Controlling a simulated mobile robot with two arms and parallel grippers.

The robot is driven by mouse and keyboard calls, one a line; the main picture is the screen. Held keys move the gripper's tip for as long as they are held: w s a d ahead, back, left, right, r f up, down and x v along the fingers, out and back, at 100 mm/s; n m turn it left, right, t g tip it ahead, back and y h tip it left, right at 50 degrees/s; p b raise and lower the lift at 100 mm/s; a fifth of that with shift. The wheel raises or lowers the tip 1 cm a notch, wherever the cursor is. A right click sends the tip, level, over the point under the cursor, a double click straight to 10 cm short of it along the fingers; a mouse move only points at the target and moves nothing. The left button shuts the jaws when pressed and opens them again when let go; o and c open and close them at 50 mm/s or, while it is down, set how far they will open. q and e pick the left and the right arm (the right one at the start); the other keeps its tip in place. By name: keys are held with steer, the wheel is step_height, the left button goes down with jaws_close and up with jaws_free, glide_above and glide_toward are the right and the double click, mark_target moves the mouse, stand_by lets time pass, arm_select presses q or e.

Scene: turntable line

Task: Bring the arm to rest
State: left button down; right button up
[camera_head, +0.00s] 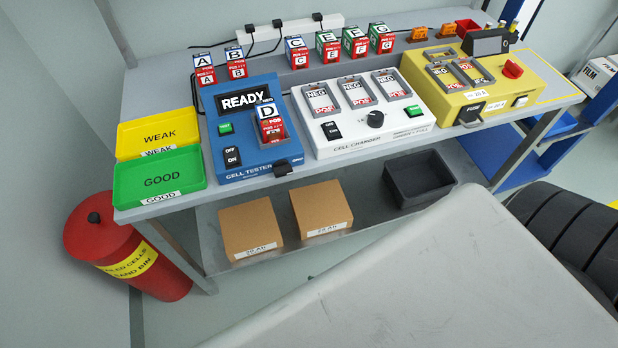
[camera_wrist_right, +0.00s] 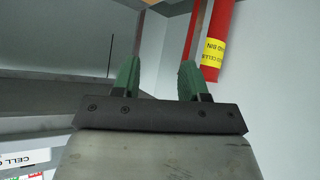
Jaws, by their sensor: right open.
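My right gripper (camera_wrist_right: 158,80) shows in the right wrist view with its two green fingers wide apart and nothing between them. Past the fingers lie a grey bench leg and a red bin (camera_wrist_right: 213,40) with a yellow label. My right gripper does not show in the head view. My left gripper is in neither view.
A grey bench (camera_head: 190,203) carries a blue cell tester (camera_head: 225,160) holding cell D, a white charger (camera_head: 345,140), a yellow unit (camera_head: 490,100), WEAK (camera_head: 135,130) and GOOD (camera_head: 135,185) trays, and several cells. Boxes (camera_head: 250,225) and a dark bin (camera_head: 418,178) sit below.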

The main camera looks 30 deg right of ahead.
steer(key=shift+s+f, duration=0.1)
steer(key=s+d+f+m+g+h, duration=0.1)
steer(key=s+d+f+g, duration=0.3)
steer(key=s+f, duration=0.4)
steer(key=s+d+f+m+g+h, duration=0.1)
steer(key=s+d+f+g, duration=0.4)
steer(key=s+f, duration=0.4)
steer(key=s, duration=0.3)
steer(key=shift+d+h, duration=0.3)
steer(key=shift+d, duration=0.05)
steer(key=shift+f, duration=0.1)
stand_by(0.4)
